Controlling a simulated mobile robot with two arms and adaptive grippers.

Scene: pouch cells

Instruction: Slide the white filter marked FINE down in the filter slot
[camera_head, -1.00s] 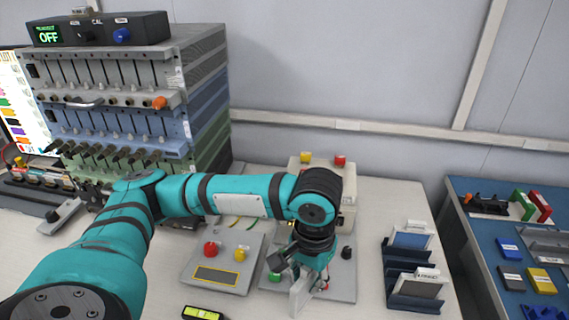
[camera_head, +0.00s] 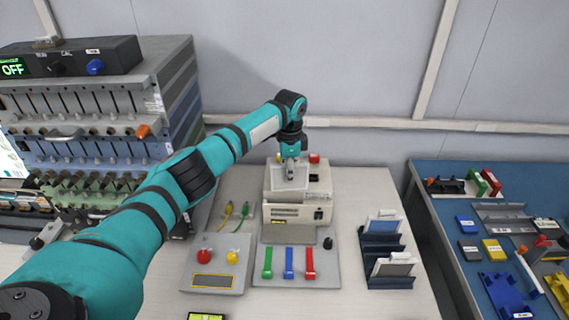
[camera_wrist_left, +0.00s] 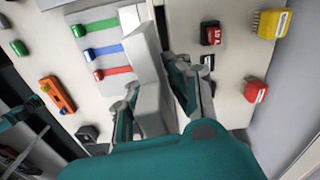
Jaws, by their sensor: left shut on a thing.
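My left gripper (camera_head: 291,166) is over the top of the beige machine (camera_head: 296,216) at the back of the table. It is shut on a pale, flat filter (camera_head: 289,181), which stands out below the fingers. In the left wrist view the filter (camera_wrist_left: 149,75) lies between the two fingers of the gripper (camera_wrist_left: 158,100). No FINE marking can be read on it. The slot is hidden or too small to make out, so I cannot tell whether the filter's lower edge is in it. My right gripper is not in view.
A dark rack (camera_head: 382,246) with two white-topped plates stands to the right. Green, blue and red levers (camera_head: 288,263) stand in front of the machine. A button panel (camera_head: 217,264) is at left front. A tall instrument stack (camera_head: 170,110) stands at the left.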

